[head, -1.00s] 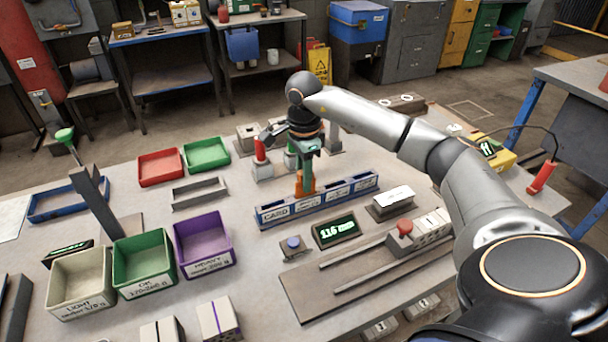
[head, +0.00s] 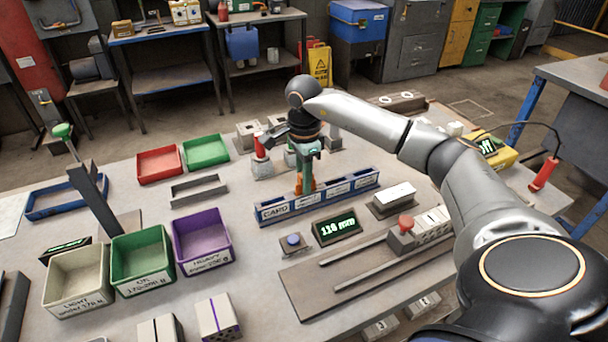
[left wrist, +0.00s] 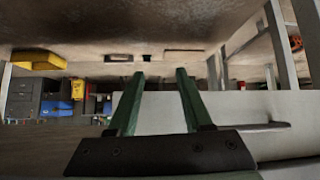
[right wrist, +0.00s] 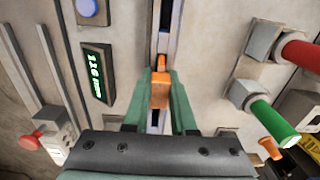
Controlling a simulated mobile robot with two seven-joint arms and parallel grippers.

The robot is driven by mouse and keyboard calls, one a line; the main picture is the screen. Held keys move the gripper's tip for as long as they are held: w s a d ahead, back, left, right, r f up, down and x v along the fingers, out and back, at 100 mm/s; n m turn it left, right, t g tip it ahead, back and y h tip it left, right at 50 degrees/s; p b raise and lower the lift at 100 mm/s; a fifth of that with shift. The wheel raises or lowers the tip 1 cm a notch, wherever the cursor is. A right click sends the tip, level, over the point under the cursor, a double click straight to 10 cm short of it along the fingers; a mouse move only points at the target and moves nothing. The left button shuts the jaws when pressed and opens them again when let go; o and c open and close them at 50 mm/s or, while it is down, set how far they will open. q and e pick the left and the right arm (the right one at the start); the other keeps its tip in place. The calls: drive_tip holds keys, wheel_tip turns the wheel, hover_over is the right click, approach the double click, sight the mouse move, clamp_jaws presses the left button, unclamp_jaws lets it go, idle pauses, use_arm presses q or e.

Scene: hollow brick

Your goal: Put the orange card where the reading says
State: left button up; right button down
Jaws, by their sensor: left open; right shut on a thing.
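The orange card (head: 299,184) is held in my right gripper (head: 306,178), above or partly in the long blue slotted rack (head: 264,216). The right wrist view shows the orange card (right wrist: 160,92) between the shut fingers, in line with the rack's slot. How deep its lower end sits is hidden. The rack's front carries several white labels; the leftmost reads CARD, the others are too small to read. A dark display (head: 337,230) shows green digits, about 116 mm; its last digit is unclear. My left gripper (left wrist: 158,98) is open and empty in the left wrist view.
A blue button (head: 293,240) sits beside the display. A railed plate (head: 300,292) lies in front. Red (head: 160,165) and green (head: 206,150) trays stand behind.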

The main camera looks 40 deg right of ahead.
drive_tip(key=c, duration=0.7)
unclamp_jaws()
drive_tip(key=shift+o, duration=0.2)
wheel_tip(320, 180, up, 12)
drive_tip(key=shift+r, duration=0.25)
